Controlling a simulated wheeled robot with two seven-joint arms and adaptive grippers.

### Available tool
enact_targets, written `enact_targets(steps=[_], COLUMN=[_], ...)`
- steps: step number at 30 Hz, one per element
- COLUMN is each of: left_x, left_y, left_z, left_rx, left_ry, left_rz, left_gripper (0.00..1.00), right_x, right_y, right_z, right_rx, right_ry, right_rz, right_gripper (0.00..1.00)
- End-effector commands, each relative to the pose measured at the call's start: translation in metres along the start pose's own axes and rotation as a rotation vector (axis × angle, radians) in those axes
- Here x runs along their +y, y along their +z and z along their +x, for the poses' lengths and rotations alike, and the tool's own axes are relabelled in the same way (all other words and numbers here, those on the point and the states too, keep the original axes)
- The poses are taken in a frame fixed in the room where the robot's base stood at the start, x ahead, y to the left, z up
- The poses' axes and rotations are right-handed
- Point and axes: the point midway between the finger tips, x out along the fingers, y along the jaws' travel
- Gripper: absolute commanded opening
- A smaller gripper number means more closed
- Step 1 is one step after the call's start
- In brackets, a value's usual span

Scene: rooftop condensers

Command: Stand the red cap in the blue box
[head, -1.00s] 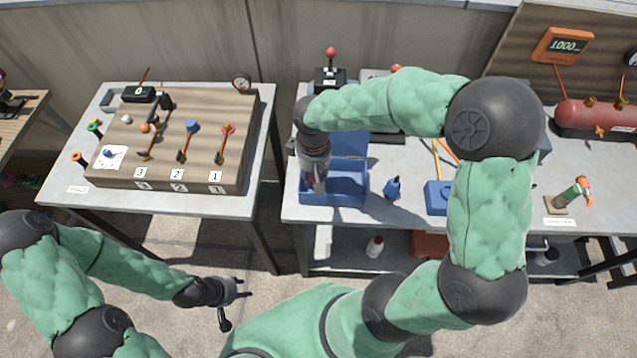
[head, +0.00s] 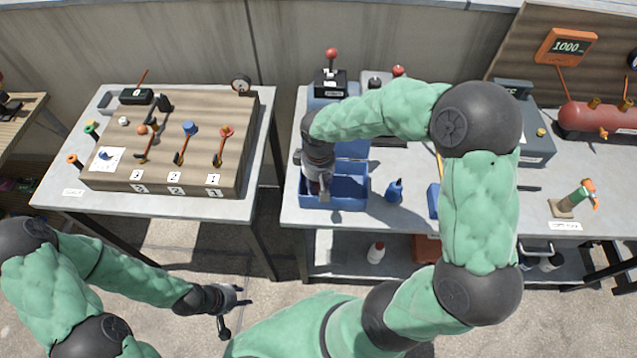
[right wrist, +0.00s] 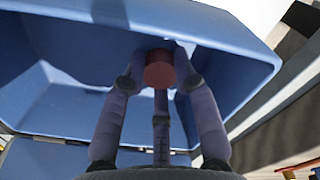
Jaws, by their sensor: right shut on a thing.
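The blue box (head: 348,203) stands open at the front left of the right-hand table. My right gripper (head: 320,190) points down into its left part. In the right wrist view, the fingers of my right gripper (right wrist: 160,76) are shut on the red cap (right wrist: 159,73). The cap is close to a wall of the blue box (right wrist: 60,98); I cannot tell whether it touches the box. The cap is hidden in the head view. My left gripper (head: 234,310) is empty, its fingers spread, low in front of the tables.
A blue bottle (head: 394,190) stands just right of the box. A lever board (head: 170,150) covers much of the left table. A floor gap separates the tables.

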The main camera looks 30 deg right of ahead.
Motion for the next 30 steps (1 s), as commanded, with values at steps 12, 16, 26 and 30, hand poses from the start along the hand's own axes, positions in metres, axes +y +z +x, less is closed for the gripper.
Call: enact_targets(steps=[12, 16, 26, 30], left_x=[0.000, 0.001, 0.009, 0.012], left_y=[0.000, 0.000, 0.001, 0.001], left_z=[0.000, -0.004, -0.025, -0.033], left_rx=[0.000, 0.000, 0.000, 0.000], left_ry=[0.000, 0.000, 0.000, 0.000], left_rz=[0.000, 0.000, 0.000, 0.000], left_gripper=[0.40, 0.40, 0.40, 0.40], right_x=[0.000, 0.000, 0.000, 0.000], right_y=[0.000, 0.000, -0.001, -0.001], right_z=[0.000, -0.007, -0.068, -0.093], right_rx=[0.000, 0.001, 0.003, 0.003], right_ry=[0.000, 0.000, 0.001, 0.000], right_rz=[0.000, 0.000, 0.000, -0.001], right_gripper=[0.53, 0.53, 0.53, 0.53])
